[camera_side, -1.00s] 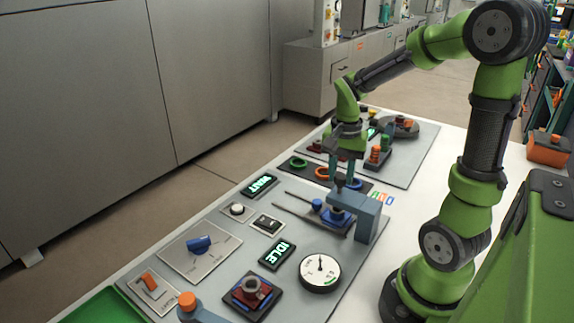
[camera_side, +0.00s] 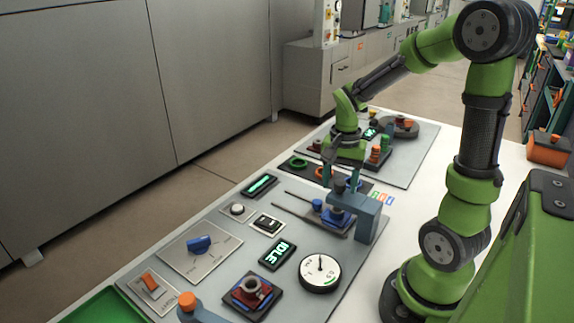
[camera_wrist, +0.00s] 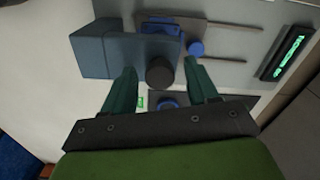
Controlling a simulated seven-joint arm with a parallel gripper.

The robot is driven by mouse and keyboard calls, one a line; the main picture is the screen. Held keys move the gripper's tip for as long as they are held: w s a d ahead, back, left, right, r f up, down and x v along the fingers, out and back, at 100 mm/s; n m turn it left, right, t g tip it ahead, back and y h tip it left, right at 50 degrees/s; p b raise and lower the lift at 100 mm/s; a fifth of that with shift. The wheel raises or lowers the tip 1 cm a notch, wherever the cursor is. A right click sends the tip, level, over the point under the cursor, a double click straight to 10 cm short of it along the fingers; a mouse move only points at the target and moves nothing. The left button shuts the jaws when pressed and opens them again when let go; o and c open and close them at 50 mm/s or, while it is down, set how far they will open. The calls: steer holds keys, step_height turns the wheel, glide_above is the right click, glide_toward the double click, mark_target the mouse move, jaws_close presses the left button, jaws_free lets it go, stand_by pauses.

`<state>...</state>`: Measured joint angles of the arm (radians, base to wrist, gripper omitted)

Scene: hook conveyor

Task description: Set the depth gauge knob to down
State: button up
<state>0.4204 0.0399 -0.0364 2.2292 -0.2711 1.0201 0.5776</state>
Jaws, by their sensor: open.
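A dark round knob (camera_side: 339,186) stands at the blue-grey bracket (camera_side: 368,218) in the middle of the panel. I cannot read any mark on it, and no label confirms it as the depth gauge knob. My gripper (camera_side: 342,183) points down over it with open jaws. In the wrist view, the knob (camera_wrist: 159,72) shows between the two dark green fingers (camera_wrist: 163,84), with visible gaps on both sides. A blue block (camera_wrist: 160,27) and a small blue knob (camera_wrist: 196,48) lie beyond it. A white dial (camera_side: 320,270) with a needle sits nearer the camera.
Two thin rods (camera_side: 295,202) run left from the bracket area. A blue lever knob (camera_side: 200,244), a display reading IDLE (camera_side: 277,254) and a red-brown cup piece (camera_side: 251,287) are on the near panel. Coloured rings (camera_side: 299,162) lie behind the gripper.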

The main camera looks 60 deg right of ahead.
step_height(320, 180, up, 17)
stand_by(0.5)
steer(key=s+a+f+n+t+y, duration=0.1)
steer(key=a+f+n+t, duration=0.1)
steer(key=a+n, duration=0.3)
steer(key=s+a+f+n+t+y, duration=0.1)
steer(key=a+n+t, duration=0.4)
steer(key=a, duration=0.6)
steer(key=shift+s+a+f+n, duration=0.15)
steer(key=shift+s+f+n, duration=0.35)
steer(key=shift+f, duration=0.1)
steer(key=shift+c, duration=0.4)
